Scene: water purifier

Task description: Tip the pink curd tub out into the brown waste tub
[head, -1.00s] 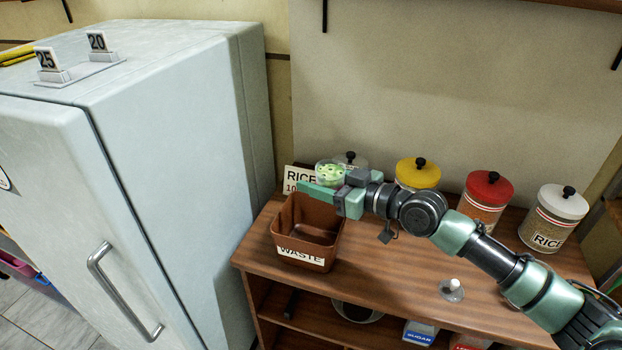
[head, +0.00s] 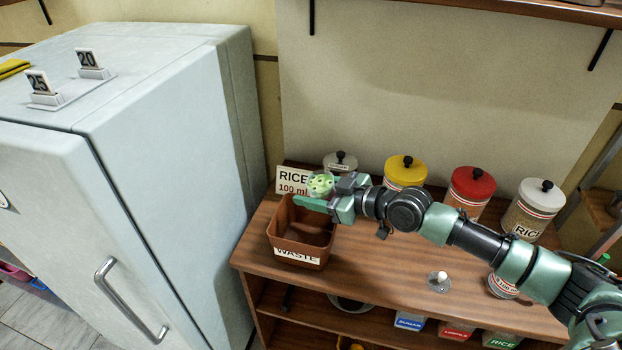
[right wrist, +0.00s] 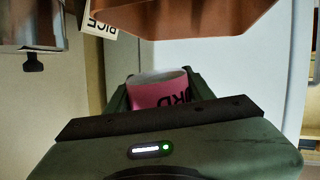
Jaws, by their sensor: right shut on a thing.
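My right gripper (head: 335,192) is shut on the pink curd tub. In the right wrist view the tub (right wrist: 160,90) shows pink with part of dark lettering, between the fingers. In the head view the mouth of the curd tub (head: 320,184) shows pale green lumps inside, and its pink side is hidden. It is held above the back edge of the brown waste tub (head: 298,258). The waste tub is open, labelled WASTE, and its visible inside looks empty. Its brown wall (right wrist: 180,15) also shows in the wrist view. My left gripper is not in view.
The waste tub stands on the left end of a wooden shelf unit (head: 380,270), beside a pale fridge (head: 180,180). A RICE sign (head: 290,178) stands behind it. Lidded jars, yellow (head: 405,172), red (head: 470,190) and white (head: 535,208), line the back.

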